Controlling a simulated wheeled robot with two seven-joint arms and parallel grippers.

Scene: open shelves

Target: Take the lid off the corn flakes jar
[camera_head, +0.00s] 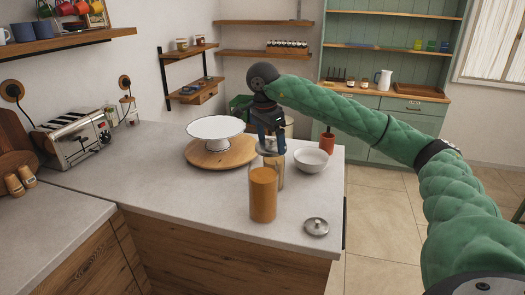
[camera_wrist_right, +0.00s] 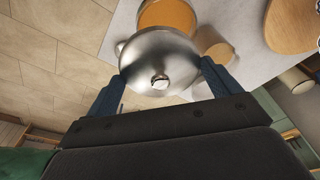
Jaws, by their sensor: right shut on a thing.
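Two clear glass jars stand on the counter. The front jar (camera_head: 263,195) has orange contents; a second jar (camera_head: 279,172) with tan contents stands just behind it, partly hidden. I cannot read which one holds corn flakes. My right gripper (camera_head: 270,147) points down over the rear jar. In the right wrist view its fingers (camera_wrist_right: 160,85) are shut on a round metal lid (camera_wrist_right: 160,55) with a small knob. Whether this lid touches the jar below is hidden. Another metal lid (camera_head: 316,226) lies on the counter to the right of the front jar. My left gripper is not in view.
A white bowl (camera_head: 311,160) stands to the right of the jars, with a reddish-brown container (camera_head: 327,143) behind it. A white cake stand (camera_head: 215,128) on a round wooden board (camera_head: 222,157) is to the left. The counter (camera_head: 175,220) is clear at front left.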

